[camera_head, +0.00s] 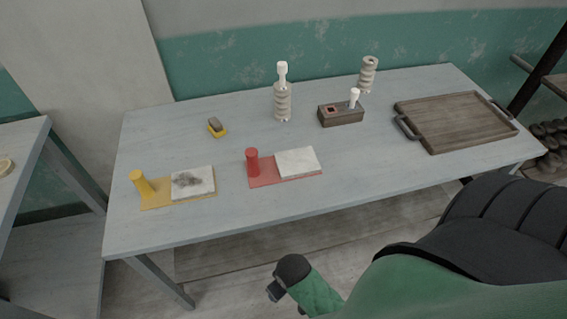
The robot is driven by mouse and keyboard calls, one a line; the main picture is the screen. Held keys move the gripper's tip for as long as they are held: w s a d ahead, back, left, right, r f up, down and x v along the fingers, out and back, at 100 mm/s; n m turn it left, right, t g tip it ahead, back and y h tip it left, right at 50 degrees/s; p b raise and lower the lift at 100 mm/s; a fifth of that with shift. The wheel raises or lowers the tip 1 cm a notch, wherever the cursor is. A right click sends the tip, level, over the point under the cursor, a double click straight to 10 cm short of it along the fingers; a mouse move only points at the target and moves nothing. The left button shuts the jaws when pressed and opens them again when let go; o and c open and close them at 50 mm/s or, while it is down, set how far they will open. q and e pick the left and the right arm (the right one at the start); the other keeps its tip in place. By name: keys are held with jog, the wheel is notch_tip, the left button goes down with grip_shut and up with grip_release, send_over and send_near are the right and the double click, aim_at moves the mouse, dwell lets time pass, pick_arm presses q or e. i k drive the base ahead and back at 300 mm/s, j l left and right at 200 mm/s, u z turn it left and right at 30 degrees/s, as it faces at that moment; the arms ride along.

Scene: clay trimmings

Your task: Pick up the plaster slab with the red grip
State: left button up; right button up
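The plaster slab with the red grip (282,167) lies flat on the table's front middle. It is a red plate with an upright red cylindrical grip (252,162) at its left end and a clean white plaster face (298,163) at its right. A similar slab with a yellow grip (138,183) lies to its left; its white face has a dark smudge. My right arm comes in from the lower right, with a dark end (283,282) in front of the table, below and apart from the red slab. Whether its fingers are open is unclear. My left gripper is out of view.
The table's front strip is clear.

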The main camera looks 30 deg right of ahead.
aim_at(288, 165)
jog(key=k+l+z, duration=0.25)
jog(key=k+l, duration=0.15)
jog(key=l, duration=0.2)
jog(key=k+l+z, duration=0.1)
jog(key=l, duration=0.2)
jog(key=k+l+z, duration=0.1)
jog(key=l, duration=0.25)
jog(key=k, duration=0.1)
